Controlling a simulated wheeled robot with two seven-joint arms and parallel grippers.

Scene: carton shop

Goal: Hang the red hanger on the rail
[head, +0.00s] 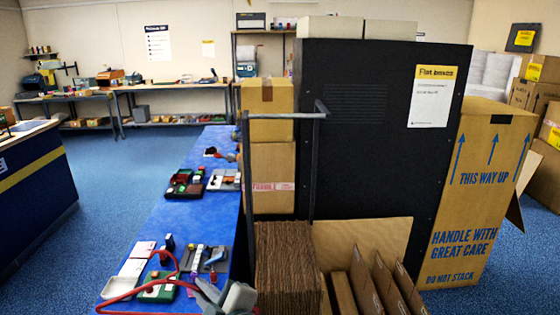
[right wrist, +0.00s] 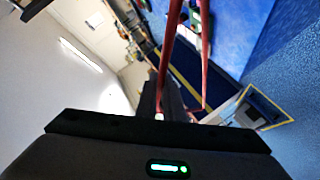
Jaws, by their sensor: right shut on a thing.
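The red hanger (head: 127,292) is at the lower left of the head view, in front of the blue table. My right gripper (head: 226,296) is shut on it at the bottom of that view. In the right wrist view the red bars of the hanger (right wrist: 170,45) stretch away from the gripper. A dark rail (head: 285,115) on upright posts stands right of the table, above and apart from the hanger. The exact grip point is hard to make out. My left gripper is not in view.
The blue table (head: 190,220) holds trays and small parts. Stacked cartons (head: 268,165) stand behind the rail, and a tall black cabinet (head: 375,130) is close on its right. Brown cardboard sheets (head: 290,265) stand below the rail. Open blue floor (head: 110,195) lies left of the table.

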